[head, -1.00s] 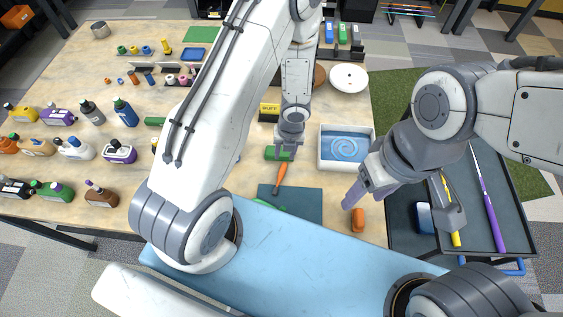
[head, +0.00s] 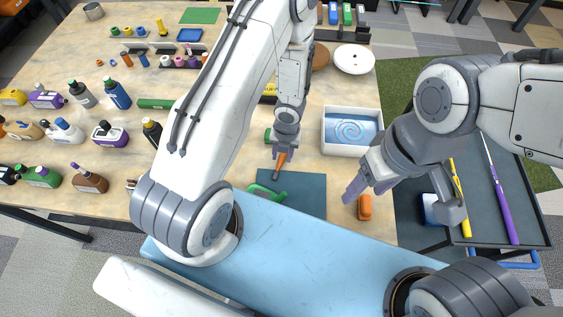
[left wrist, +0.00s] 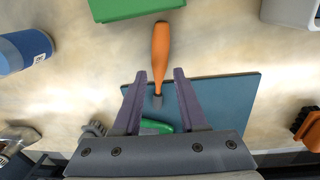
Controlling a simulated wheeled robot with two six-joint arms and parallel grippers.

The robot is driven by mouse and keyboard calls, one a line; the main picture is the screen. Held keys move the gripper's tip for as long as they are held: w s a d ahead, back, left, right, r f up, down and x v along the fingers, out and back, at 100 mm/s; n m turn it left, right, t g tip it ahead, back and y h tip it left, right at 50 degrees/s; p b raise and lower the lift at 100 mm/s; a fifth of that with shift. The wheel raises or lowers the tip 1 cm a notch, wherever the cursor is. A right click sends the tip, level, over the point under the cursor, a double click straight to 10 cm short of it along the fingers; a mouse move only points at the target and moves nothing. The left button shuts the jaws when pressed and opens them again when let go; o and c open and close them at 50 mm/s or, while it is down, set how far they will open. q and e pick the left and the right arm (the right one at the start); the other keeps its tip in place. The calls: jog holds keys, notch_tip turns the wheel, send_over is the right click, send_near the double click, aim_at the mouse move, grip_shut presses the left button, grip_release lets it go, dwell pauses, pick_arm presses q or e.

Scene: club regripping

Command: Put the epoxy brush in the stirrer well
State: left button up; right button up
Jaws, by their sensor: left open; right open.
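An orange-handled tool (left wrist: 160,50) with a short grey tip, which looks like the epoxy brush, lies on the table with its tip over the teal mat (left wrist: 225,92). It also shows in the head view (head: 281,161). My left gripper (left wrist: 158,72) is open, its fingers on either side of the tool's lower part, not visibly gripping it. In the head view the left gripper (head: 284,148) hides part of the tool. My right gripper (head: 362,189) is open and empty, above the table near an orange block (head: 364,209). I cannot tell which thing is the stirrer well.
A green block (left wrist: 130,8) lies beyond the handle. A green-handled item (head: 268,193) lies on the mat. A white tray with a blue swirl (head: 351,130) stands right of the left gripper. Several bottles stand at left; a dark cart (head: 408,215) is at right.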

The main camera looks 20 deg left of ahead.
pick_arm(q)
notch_tip(320, 180, down, 2)
jog(key=shift+a+f+b, duration=0.1)
jog(key=shift+f+b, duration=0.05)
jog(key=shift+b, duration=0.5)
jog(key=shift+c, duration=0.4)
grip_shut()
